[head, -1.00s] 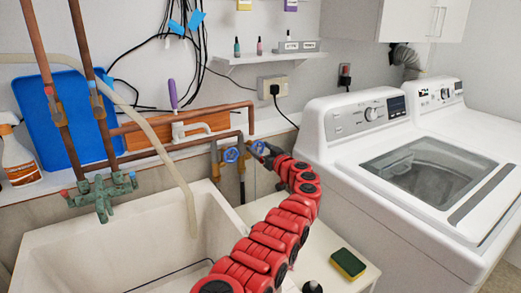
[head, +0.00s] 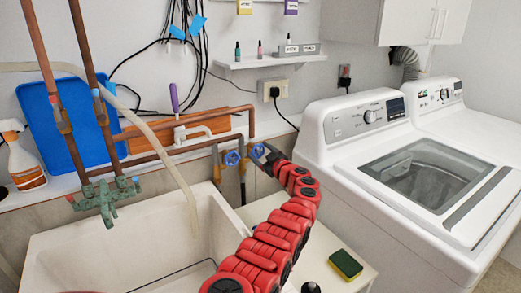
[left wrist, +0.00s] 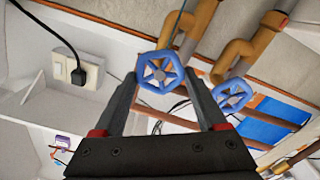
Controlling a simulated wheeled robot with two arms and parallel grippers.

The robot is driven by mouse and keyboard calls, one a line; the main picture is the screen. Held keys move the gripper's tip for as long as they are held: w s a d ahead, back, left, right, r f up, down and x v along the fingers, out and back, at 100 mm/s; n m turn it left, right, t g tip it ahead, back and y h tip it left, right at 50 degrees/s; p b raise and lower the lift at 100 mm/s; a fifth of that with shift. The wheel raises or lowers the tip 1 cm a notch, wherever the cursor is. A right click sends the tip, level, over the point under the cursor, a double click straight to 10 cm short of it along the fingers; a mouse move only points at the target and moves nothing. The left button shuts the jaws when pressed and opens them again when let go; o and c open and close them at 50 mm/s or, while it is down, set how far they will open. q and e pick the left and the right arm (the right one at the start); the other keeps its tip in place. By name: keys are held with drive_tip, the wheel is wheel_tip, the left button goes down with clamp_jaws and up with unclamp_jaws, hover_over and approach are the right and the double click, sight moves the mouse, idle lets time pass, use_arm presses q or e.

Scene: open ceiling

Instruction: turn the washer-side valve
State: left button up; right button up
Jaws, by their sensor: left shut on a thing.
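The washer-side valve has a blue spoked handwheel (left wrist: 161,72) on a brass-coloured pipe. In the left wrist view it sits between the two dark fingertips of my left gripper (left wrist: 163,82). In the head view my left gripper (head: 264,155) is at this wheel (head: 257,150) and partly hides it. The gripper is shut on the wheel. A second blue handwheel (head: 232,158) is just to the left, free of the gripper; it also shows in the left wrist view (left wrist: 232,95). My right gripper is not in view.
A white washer (head: 350,125) stands close on the right. A utility sink (head: 130,240) is at lower left, with a green faucet (head: 106,197) above it. Copper pipes (head: 180,152) and a pale hose (head: 160,140) run left of the valves. A sponge (head: 346,264) lies below.

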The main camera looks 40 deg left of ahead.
use_arm(q)
drive_tip(key=shift+n, duration=0.9)
drive_tip(key=shift+f, duration=0.1)
drive_tip(key=o, duration=1.3)
